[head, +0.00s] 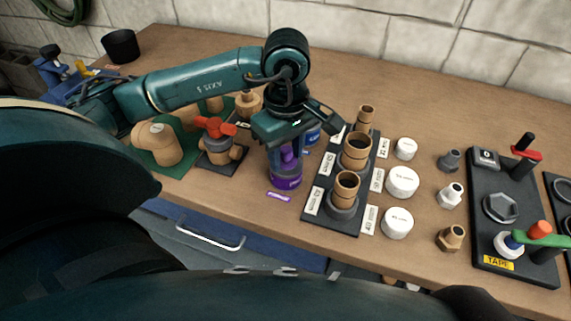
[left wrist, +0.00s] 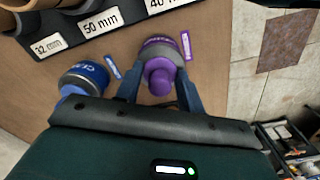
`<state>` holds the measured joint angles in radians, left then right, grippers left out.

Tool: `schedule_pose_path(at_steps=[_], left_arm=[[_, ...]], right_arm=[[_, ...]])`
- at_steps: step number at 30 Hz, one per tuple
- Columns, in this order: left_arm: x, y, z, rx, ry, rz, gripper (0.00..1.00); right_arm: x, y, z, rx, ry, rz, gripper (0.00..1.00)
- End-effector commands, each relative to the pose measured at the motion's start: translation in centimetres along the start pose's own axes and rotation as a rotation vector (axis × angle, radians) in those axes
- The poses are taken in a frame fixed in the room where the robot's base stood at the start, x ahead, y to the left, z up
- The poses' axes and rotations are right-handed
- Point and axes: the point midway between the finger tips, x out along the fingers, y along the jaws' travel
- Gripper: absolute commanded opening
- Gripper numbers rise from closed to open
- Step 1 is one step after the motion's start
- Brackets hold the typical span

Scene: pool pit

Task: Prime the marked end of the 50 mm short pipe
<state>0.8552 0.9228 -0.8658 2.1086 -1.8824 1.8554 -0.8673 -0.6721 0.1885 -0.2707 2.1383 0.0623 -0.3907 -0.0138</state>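The purple primer can (head: 286,178) stands upright near the table's front edge; its purple cap shows in the left wrist view (left wrist: 158,82). My left gripper (head: 288,150) points down over it. In the left wrist view its fingers (left wrist: 160,85) straddle the cap, spread, with gaps visible on both sides. Brown short pipes stand upright in a dark rack to the right. By the rack labels, the 50 mm short pipe (head: 356,151) is the middle one. I cannot make out its marked end. My right gripper is not in view.
A blue can (left wrist: 84,80) stands beside the primer, partly hidden in the head view (head: 312,134). White caps (head: 402,182) and several fittings lie right of the rack. A red-handled valve (head: 216,127) stands left. A tape board (head: 490,195) is at far right.

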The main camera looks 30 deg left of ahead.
Motion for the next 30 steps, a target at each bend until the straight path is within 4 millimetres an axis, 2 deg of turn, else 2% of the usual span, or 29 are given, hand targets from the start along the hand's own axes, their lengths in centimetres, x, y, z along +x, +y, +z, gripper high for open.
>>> schedule_pose_path(at_steps=[7,13,20,30], left_arm=[[0.0,0.0,0.0,0.000,0.000,0.000,0.38],[0.0,0.0,0.0,0.000,0.000,0.000,0.22],[-0.5,0.0,0.0,0.000,0.000,0.000,0.22],[-2.5,0.0,0.0,0.000,0.000,0.001,0.22]], right_arm=[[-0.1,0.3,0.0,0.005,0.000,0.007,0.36],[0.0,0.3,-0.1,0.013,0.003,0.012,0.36],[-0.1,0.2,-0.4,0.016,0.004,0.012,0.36],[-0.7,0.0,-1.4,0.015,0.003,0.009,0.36]])
